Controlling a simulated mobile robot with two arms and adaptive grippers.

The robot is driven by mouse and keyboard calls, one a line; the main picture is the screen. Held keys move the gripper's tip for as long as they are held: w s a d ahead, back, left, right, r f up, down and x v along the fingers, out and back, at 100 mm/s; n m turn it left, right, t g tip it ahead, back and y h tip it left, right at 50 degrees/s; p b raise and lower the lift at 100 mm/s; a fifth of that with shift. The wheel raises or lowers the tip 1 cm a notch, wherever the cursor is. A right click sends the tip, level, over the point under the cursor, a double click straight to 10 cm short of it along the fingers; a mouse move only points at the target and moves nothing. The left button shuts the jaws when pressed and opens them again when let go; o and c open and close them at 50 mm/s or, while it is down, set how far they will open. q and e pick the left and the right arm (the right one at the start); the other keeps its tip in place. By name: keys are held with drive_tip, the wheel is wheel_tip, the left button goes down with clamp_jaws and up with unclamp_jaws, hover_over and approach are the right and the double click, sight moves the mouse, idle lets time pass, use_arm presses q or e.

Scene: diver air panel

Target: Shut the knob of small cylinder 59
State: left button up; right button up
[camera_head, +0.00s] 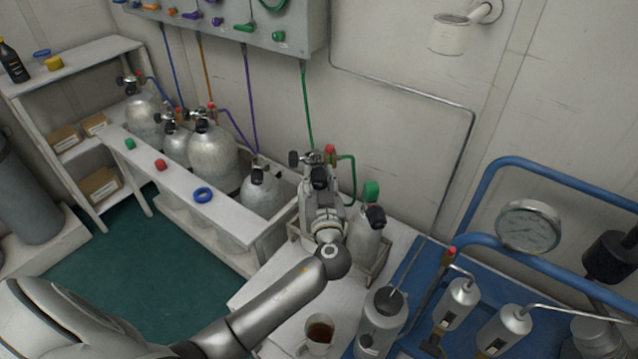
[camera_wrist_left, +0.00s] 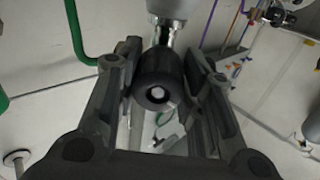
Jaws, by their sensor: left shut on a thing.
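My left gripper (camera_head: 320,192) reaches up to the valve of a small grey cylinder in the stand at the middle of the head view. In the left wrist view its two fingers (camera_wrist_left: 163,68) are closed in on either side of a round black knob (camera_wrist_left: 158,82). The knob sits on a shiny metal stem below a grey body. My wrist and arm hide most of this cylinder in the head view. A second small cylinder (camera_head: 366,240) with a black knob (camera_head: 376,217) and a green cap stands just to the right. I cannot read the number 59.
Larger cylinders (camera_head: 212,158) stand in the white rack (camera_head: 225,215) at left. A green hose (camera_head: 307,105) runs down from the wall panel (camera_head: 260,38).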

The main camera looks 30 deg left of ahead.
use_arm(q)
drive_tip(key=m, duration=0.2)
drive_tip(key=shift+m+b, duration=0.3)
drive_tip(key=shift+m, duration=0.1)
drive_tip(key=m, duration=0.3)
drive_tip(key=shift+m, duration=0.3)
drive_tip(key=m+p, duration=0.1)
drive_tip(key=m, duration=0.2)
drive_tip(key=shift+r+g, duration=0.1)
drive_tip(key=shift+g, duration=0.2)
drive_tip(key=m+p, duration=0.1)
drive_tip(key=m, duration=0.3)
drive_tip(key=shift+d+m+p, duration=0.1)
drive_tip(key=shift+m+p, duration=0.25)
drive_tip(key=shift+m, duration=0.05)
drive_tip(key=m+p, duration=0.2)
drive_tip(key=m, duration=0.2)
drive_tip(key=shift+w+y, duration=0.1)
drive_tip(key=shift+y, duration=0.2)
drive_tip(key=m+p, duration=0.2)
drive_tip(key=m, duration=0.2)
drive_tip(key=m+p, duration=0.2)
drive_tip(key=m, duration=0.2)
drive_tip(key=shift+m+y+p, duration=0.3)
drive_tip(key=shift+m+p, duration=0.4)
drive_tip(key=shift+m, duration=0.8)
drive_tip(key=shift+f, duration=0.25)
